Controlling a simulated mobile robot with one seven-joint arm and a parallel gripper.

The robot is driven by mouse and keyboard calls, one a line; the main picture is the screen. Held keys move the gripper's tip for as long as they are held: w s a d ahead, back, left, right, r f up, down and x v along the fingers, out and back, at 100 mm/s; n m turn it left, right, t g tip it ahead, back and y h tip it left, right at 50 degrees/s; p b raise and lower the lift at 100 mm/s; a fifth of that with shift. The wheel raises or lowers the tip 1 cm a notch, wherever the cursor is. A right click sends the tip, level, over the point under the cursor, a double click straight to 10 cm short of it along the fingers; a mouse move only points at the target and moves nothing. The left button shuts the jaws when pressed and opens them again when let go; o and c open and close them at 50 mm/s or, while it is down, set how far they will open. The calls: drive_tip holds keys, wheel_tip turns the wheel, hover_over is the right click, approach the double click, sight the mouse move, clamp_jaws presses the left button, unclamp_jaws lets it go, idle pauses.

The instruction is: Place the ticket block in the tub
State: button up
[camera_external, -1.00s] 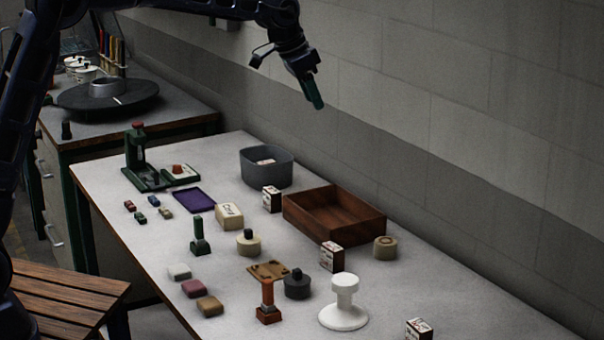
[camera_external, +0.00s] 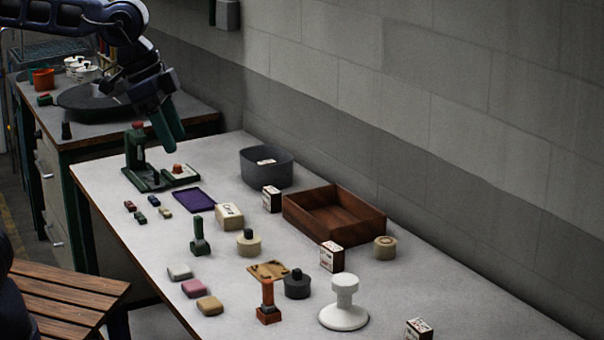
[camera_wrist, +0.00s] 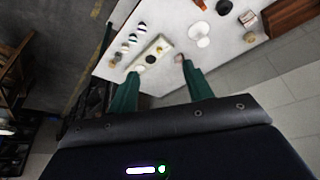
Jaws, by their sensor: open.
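The tub (camera_external: 267,174) is a grey, round, open container at the far side of the table. A small pale piece with a dark mark (camera_external: 266,162) lies inside it; it may be the ticket block, but I cannot tell for sure. A cream block with dark lettering (camera_external: 229,216) sits on the table in front of the tub, beside the purple tray. My gripper (camera_external: 168,128) is in the air to the left of the tub, near the green press in the picture. In the wrist view its green fingers (camera_wrist: 161,86) are apart with nothing between them.
The green press (camera_external: 140,165) stands left of the tub. Stamps, coloured blocks and a white stand (camera_external: 344,305) fill the front. A purple tray (camera_external: 194,200) lies flat.

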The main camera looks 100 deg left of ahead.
drive_tip(key=s+d+f+m, duration=0.1)
drive_tip(key=s+d+f, duration=0.3)
drive_tip(key=s+d, duration=0.2)
drive_tip(key=s+d+f+m, duration=0.1)
drive_tip(key=s+d+f, duration=0.3)
drive_tip(key=s, duration=0.7)
drive_tip(key=shift+s+d+f+h, duration=0.25)
drive_tip(key=shift+d+f+h, duration=0.05)
drive_tip(key=shift+d, duration=0.9)
